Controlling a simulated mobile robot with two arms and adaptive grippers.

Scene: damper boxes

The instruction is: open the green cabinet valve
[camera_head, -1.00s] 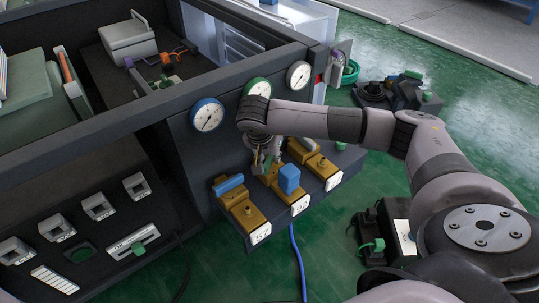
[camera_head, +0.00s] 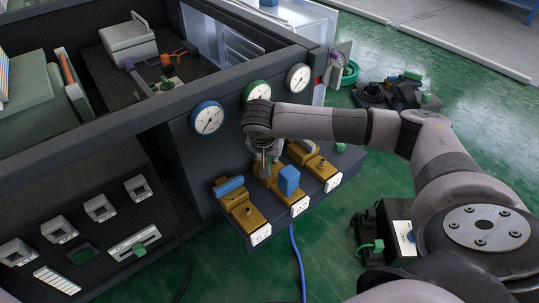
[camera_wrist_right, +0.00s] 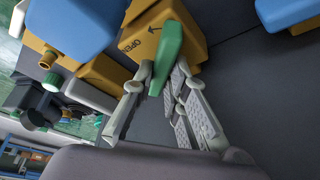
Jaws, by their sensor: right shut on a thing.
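The green valve handle (camera_wrist_right: 171,54) shows in the right wrist view as a lever on a yellow valve body (camera_wrist_right: 150,32) marked "OPEN" with an arrow. My right gripper (camera_wrist_right: 158,85) is shut on this handle, with a finger on either side of it. In the head view my right gripper (camera_head: 265,164) is at the middle of the valve row, below the green-rimmed gauge (camera_head: 257,90). My wrist and fingers largely hide the handle there. My left gripper is not in view.
A blue handle (camera_head: 289,180) stands close in front of my right gripper. Another blue handle (camera_head: 229,187) lies to its left on a yellow valve (camera_head: 244,213). The dark cabinet wall is right behind.

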